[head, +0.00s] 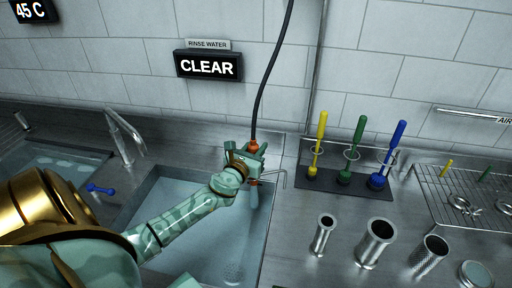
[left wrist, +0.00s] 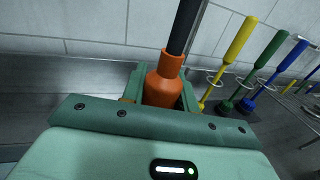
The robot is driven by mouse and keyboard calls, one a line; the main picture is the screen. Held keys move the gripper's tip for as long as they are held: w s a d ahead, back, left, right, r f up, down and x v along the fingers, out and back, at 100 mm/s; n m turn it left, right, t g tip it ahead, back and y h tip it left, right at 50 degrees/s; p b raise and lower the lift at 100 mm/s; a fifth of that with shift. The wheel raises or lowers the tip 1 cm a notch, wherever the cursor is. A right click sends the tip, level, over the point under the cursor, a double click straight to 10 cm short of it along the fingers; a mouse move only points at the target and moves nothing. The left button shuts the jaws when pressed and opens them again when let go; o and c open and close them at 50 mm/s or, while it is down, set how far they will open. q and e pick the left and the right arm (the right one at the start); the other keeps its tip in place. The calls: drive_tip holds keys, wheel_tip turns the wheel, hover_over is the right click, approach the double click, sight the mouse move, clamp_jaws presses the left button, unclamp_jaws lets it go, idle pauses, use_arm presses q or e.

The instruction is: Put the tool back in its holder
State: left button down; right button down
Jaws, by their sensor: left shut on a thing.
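The tool is an orange-bodied spray tool (head: 253,147) hanging from a black hose. Its orange body also shows in the left wrist view (left wrist: 165,88). My left gripper (head: 246,160) is shut around it, above the right edge of the rinse basin. In the head view a pale lower end (head: 254,194) points down into the basin. A thin bent metal bracket (head: 282,174) is just right of my gripper at the basin edge; whether it is the tool's holder I cannot tell.
A dark rack (head: 345,194) with yellow, green and blue brushes stands right of the basin (head: 205,265). Several metal cylinders (head: 376,240) stand in front of it. A faucet (head: 125,135) is at the left. The CLEAR sign (head: 209,66) is on the tiled wall.

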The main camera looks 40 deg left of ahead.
use_arm(q)
drive_tip(key=shift+f+b, duration=0.3)
drive_tip(key=shift+f, duration=0.05)
drive_tip(key=c, duration=1)
unclamp_jaws()
drive_tip(key=shift+s, duration=0.1)
drive_tip(key=b+v, duration=0.1)
drive_tip(key=v, duration=1.5)
drive_tip(key=shift+s+f, duration=0.1)
drive_tip(key=shift+s, duration=0.05)
